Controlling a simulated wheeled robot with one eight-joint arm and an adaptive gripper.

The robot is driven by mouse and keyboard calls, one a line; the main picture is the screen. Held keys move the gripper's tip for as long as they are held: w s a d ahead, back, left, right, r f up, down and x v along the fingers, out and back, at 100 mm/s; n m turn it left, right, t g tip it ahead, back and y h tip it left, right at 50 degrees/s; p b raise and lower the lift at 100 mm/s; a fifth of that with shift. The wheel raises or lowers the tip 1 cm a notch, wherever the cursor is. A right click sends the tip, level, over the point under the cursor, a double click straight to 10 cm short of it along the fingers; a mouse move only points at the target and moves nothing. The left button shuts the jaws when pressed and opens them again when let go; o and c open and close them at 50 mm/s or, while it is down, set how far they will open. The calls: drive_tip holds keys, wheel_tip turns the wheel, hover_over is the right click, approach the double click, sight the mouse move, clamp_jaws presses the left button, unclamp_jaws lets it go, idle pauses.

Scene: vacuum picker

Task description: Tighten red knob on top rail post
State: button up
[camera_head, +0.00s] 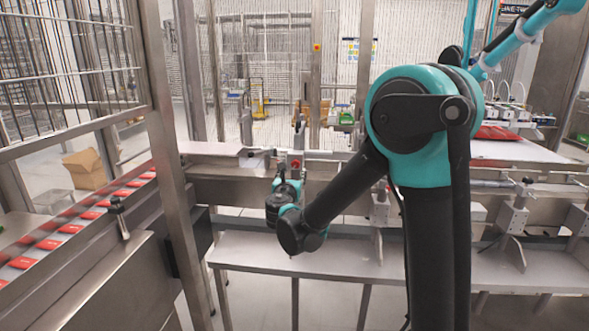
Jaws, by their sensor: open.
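A small red knob (296,164) shows on a metal rail post (298,136) near the middle of the head view. My arm reaches down and across from the right, with its dark and teal wrist low in front of the post. My gripper (281,170) is at the far end of the wrist, just left of and close to the red knob. It is open. The fingers are small and partly hidden, and I cannot tell whether they touch the knob.
A conveyor (80,232) with red packs runs along the left, beside a steel frame post (172,150). A grey shelf (345,262) lies below the rail. More rail brackets (514,216) stand at right. A cardboard box (84,169) is on the floor behind.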

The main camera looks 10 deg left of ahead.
sight(295, 166)
drive_tip(key=shift+w+d, duration=0.1)
drive_tip(key=shift+w, duration=2.5)
drive_tip(key=shift+c, duration=0.6)
clamp_jaws()
